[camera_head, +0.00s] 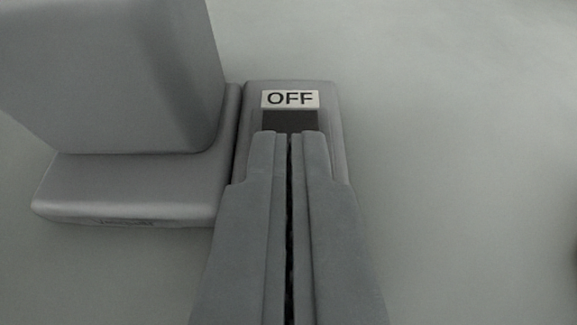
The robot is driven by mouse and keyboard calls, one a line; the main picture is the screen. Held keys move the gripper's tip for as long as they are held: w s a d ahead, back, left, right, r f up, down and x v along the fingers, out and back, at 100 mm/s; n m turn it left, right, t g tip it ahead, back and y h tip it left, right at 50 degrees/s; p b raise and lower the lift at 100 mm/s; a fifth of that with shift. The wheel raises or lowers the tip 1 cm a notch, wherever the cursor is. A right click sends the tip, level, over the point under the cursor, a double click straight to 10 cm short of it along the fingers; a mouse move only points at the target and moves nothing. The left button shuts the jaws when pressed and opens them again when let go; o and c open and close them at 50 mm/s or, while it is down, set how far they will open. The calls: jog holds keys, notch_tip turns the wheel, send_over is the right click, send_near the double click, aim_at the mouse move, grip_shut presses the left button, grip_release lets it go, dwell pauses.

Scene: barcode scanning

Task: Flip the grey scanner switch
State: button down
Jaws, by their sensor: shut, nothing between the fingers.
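The grey scanner (110,80) stands at the left, a tall block on a flat base. Against its right side is a narrow grey switch housing (334,125). A white label reading OFF (290,99) lies at the housing's far end. Just below the label a dark switch part (290,121) shows. My gripper (289,138) is shut and empty, its fingertips over the housing at the near edge of the dark part. The fingers hide the rest of the switch. I cannot tell whether the fingertips touch it.
The scanner's base (125,190) reaches out to the left of my fingers, and its tall block rises beside the switch. The pale surface (460,150) to the right is clear, apart from a dark sliver at the right edge.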

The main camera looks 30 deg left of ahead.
jog(key=shift+s+d+f, duration=0.15)
jog(key=shift+s+f, duration=0.1)
jog(key=shift+f, duration=0.15)
jog(key=shift+w+r, duration=0.1)
jog(key=shift+r, duration=0.45)
jog(key=shift+w+r, duration=0.1)
jog(key=shift+r, duration=0.45)
notch_tip(320, 180, up, 3)
jog(key=shift+r, duration=0.1)
jog(key=v, duration=0.9)
jog(key=shift+s, duration=0.3)
jog(key=shift+r, duration=0.1)
